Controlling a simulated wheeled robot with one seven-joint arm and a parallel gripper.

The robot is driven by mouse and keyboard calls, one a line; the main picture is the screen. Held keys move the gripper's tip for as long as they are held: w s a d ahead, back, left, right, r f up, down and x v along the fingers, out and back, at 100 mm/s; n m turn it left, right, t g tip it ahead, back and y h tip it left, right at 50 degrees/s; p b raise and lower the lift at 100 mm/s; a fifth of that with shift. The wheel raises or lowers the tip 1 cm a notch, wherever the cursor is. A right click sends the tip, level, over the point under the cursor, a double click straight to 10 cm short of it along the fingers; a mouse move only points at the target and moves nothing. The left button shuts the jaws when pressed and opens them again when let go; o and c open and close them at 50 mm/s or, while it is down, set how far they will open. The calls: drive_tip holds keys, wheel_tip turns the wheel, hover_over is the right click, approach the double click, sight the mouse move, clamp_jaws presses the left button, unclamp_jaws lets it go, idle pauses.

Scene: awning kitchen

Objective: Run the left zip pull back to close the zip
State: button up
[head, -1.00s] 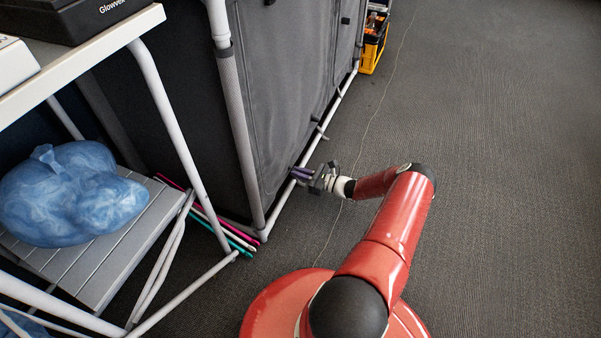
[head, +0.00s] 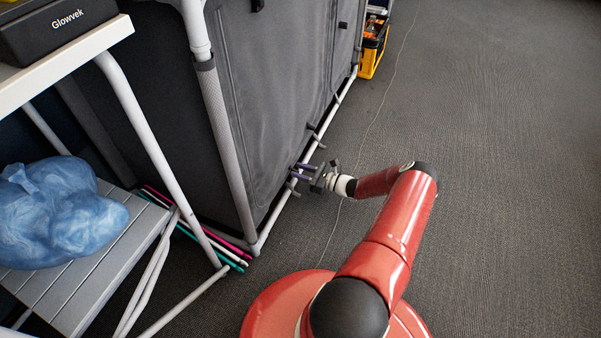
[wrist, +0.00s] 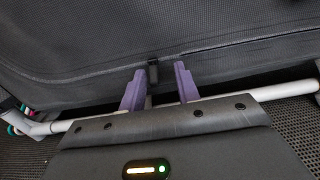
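A small black zip pull (wrist: 153,71) hangs on the grey fabric panel (wrist: 80,45), low down near a zip seam, in the wrist view. My gripper (wrist: 158,84) has its two purple fingers apart, one on each side of the pull, with a gap showing on both sides. The fingertips are close to the fabric. In the head view my gripper (head: 301,171) is low beside the fabric cabinet (head: 275,90), near its bottom rail. The pull between the fingers cannot be made out there.
A white tube rail (head: 300,160) runs along the cabinet's foot, under my fingers. A slatted shelf with a blue bag (head: 60,212) and coloured rods (head: 205,232) are at left. A yellow crate (head: 372,55) stands at the far end. Carpet (head: 500,150) at right is clear apart from a thin cable.

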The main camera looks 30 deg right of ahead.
drive_tip(key=shift+s, duration=0.1)
drive_tip(key=v, duration=0.7)
drive_tip(key=shift+s+d+p, duration=0.2)
drive_tip(key=shift+s+p, duration=0.05)
drive_tip(key=shift+p, duration=0.05)
idle(0.4)
